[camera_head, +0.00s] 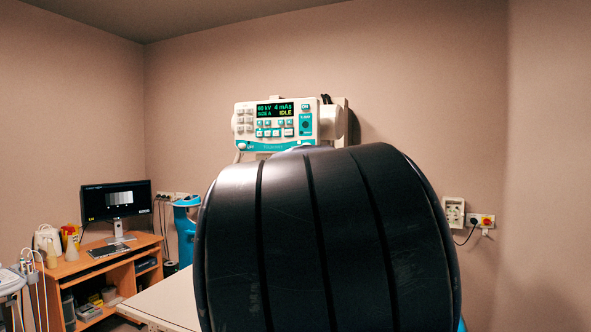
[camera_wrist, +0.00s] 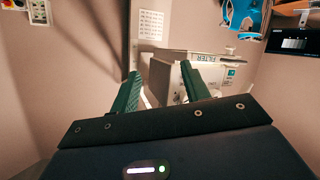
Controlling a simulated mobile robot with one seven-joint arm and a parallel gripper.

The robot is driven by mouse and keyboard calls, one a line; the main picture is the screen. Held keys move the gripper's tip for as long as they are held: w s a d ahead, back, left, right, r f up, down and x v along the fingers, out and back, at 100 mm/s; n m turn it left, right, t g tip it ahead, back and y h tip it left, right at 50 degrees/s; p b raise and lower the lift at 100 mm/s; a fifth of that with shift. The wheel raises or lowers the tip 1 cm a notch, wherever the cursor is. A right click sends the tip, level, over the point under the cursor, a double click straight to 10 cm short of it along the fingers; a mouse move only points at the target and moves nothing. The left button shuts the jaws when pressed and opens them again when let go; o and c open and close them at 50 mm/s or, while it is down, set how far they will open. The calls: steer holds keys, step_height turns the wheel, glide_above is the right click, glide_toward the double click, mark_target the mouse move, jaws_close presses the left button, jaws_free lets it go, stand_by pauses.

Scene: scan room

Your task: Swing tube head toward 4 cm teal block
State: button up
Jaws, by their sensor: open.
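The tube head (camera_head: 276,122) is a white and teal unit at the back wall. Its lit display reads 60 kV, 4 mAs, SIZE A and IDLE, above rows of buttons. In the wrist view a white housing with a FILTER label (camera_wrist: 205,58) lies beyond the fingers; it looks like part of the same unit. My gripper (camera_wrist: 160,71) has two dark green fingers, spread apart with nothing between them. They point toward the white housing, and I cannot tell whether either touches it. I see no 4 cm teal block in either view.
A pale table top (camera_head: 170,300) shows at lower left. A wooden desk (camera_head: 90,268) with a monitor (camera_head: 115,200) stands in the left corner. A blue stand (camera_head: 186,222) is beside it. Wall boxes (camera_head: 454,212) are at right. The lower middle is blocked from view.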

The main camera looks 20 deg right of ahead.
steer(key=w+d+r+t+h, duration=0.2)
steer(key=w+d+r+h, duration=0.15)
steer(key=d+r, duration=0.4)
steer(key=shift+w+a+r+x, duration=0.15)
steer(key=shift+r+x, duration=0.1)
steer(key=shift+x, duration=1.45)
steer(key=shift+w+a+r+x, duration=0.15)
steer(key=shift+r+x, duration=0.15)
steer(key=shift+x, duration=1.35)
steer(key=shift+a+r+x, duration=0.15)
steer(key=shift+r+x, duration=0.1)
steer(key=shift+x, duration=1.45)
jaws_close()
